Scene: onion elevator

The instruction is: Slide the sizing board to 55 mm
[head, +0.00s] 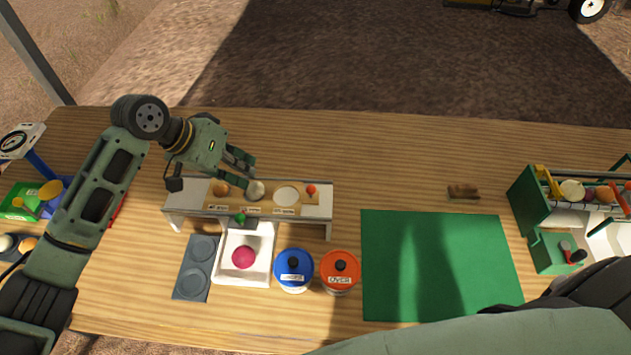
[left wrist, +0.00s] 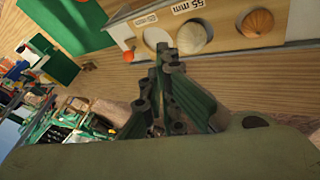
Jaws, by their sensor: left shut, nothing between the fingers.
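The sizing board (head: 205,210) is a pale raised board on short legs at the left middle of the table. A brown onion (head: 220,189) and a white onion (head: 256,190) sit in it, beside a large pale round opening (head: 286,196). A red knob (head: 311,190) stands at its right end and a green pointer (head: 240,218) at its front edge. A "55 mm" label (left wrist: 188,6) shows in the left wrist view. My left gripper (head: 252,170) is shut and empty, at the board's back edge behind the white onion; contact is unclear. My right gripper is out of view.
In front of the board are a grey two-recess tray (head: 195,267), a white tray (head: 228,272) with a red onion (head: 243,257), a blue tin (head: 294,268) and an orange tin (head: 340,270). A green mat (head: 435,265) lies right. A green stand (head: 540,205) is at far right.

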